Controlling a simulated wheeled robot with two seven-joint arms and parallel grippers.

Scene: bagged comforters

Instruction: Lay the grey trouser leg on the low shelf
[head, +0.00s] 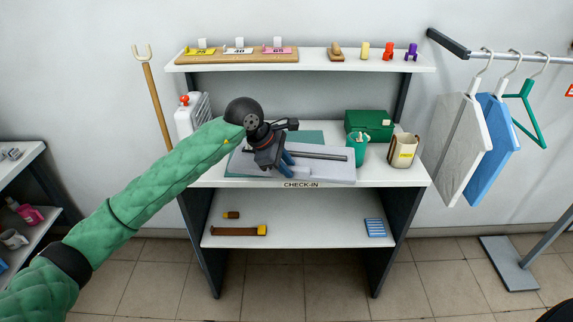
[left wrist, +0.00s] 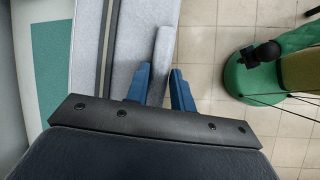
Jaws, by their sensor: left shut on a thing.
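The grey trouser leg (head: 325,173) lies flat on the check-in counter (head: 385,176), with a dark bar along it and its near edge at the counter's front. My left gripper (head: 284,164) is over its left part, blue fingers pointing down. In the left wrist view my left gripper (left wrist: 157,72) is shut on a raised grey edge of the trouser leg (left wrist: 136,40), one finger on each side. The low shelf (head: 305,238) is below the counter, mostly bare in the middle. My right gripper is not in view.
On the low shelf are a brown strip (head: 235,230), a small brown piece (head: 231,215) and a blue striped item (head: 375,227). A green box (head: 369,124), green cup (head: 357,149) and beige container (head: 403,150) stand on the counter. Hanging bags (head: 463,148) are at right.

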